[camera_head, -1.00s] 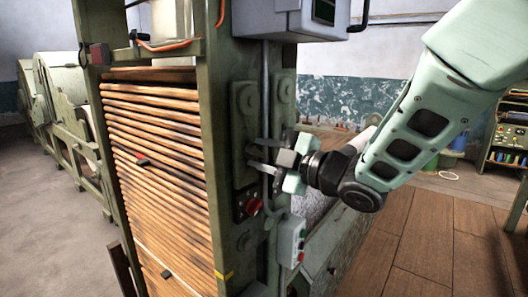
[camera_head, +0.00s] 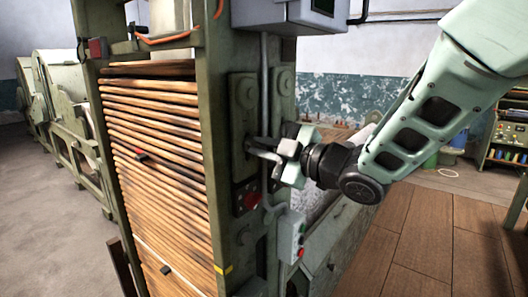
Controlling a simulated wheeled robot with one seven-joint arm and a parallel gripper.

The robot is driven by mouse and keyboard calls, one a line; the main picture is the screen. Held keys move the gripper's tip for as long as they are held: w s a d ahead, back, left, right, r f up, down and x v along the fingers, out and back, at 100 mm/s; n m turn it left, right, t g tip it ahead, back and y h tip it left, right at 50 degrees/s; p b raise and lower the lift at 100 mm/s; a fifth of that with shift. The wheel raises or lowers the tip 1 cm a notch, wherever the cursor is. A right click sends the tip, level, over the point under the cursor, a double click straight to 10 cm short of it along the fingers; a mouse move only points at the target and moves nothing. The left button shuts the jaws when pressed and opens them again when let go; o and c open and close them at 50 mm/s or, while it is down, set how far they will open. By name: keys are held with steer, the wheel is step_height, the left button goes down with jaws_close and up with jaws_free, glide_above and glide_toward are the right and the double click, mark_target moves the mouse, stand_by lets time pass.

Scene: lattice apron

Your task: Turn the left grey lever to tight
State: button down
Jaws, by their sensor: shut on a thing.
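The left grey lever (camera_head: 264,154) sticks out to the right from the left green plate (camera_head: 243,92) on the machine's upright post. My gripper (camera_head: 286,152) is at the lever's outer end, its pale green fingers closed around it and tilted. The fingers hide the tip of the lever. A second plate (camera_head: 284,82) stands to the right, behind a vertical grey pipe. Its lower part is covered by my gripper, and I cannot make out a lever on it. Any marking for tight is too small to read.
A small grey button box (camera_head: 291,237) is below my gripper. Wooden slats (camera_head: 160,150) fill the frame at left. A grey control box (camera_head: 290,12) hangs above. Wooden floor (camera_head: 425,240) lies open at right.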

steer(key=m+b, duration=0.2)
steer(key=m, duration=0.3)
steer(key=shift+b, duration=0.35)
steer(key=m, duration=0.5)
steer(key=shift+a+r+m, duration=0.1)
steer(key=shift+m, duration=0.2)
steer(key=c, duration=1.5)
jaws_free()
steer(key=shift+o, duration=0.2)
steer(key=b+v, duration=0.4)
steer(key=v, duration=1.3)
